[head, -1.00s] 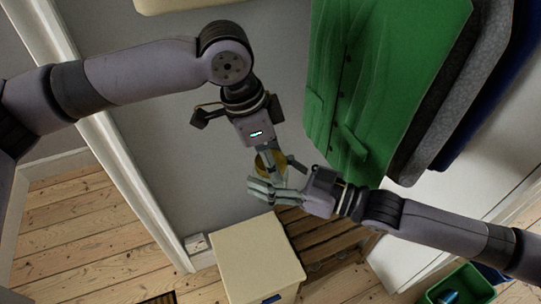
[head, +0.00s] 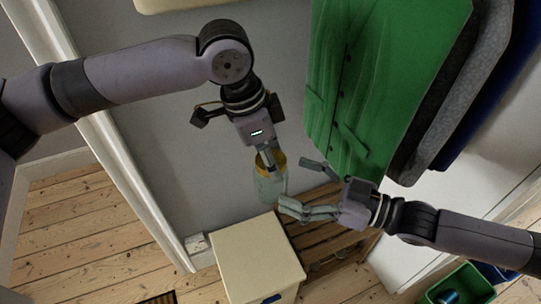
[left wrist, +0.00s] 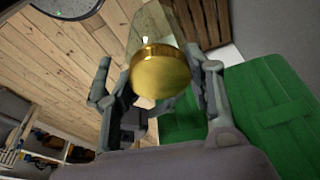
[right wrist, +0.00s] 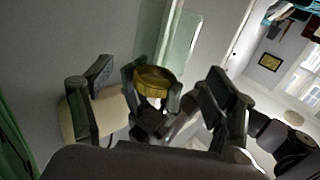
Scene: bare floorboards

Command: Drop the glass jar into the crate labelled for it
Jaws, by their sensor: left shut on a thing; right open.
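The glass jar (head: 271,187) is pale, clear glass with a gold lid (left wrist: 160,72). It hangs in the air lid-up below my left gripper (head: 268,158), whose fingers are shut on it at the lid. In the left wrist view the lid faces the camera between the fingers. My right gripper (head: 298,186) is open and empty, just right of the jar; its fingers appear apart from the glass. The right wrist view also shows the lid (right wrist: 153,82) between my left fingers. A green crate (head: 436,294) stands on the floor at the lower right; no label on it is readable.
A blue container (head: 492,270) is partly hidden behind my right arm. A cream box-like unit (head: 258,252) and a slatted wooden bench (head: 318,232) stand below the jar. Green (head: 385,75), grey and navy coats hang at the right. Floorboards (head: 90,235) at the lower left are clear.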

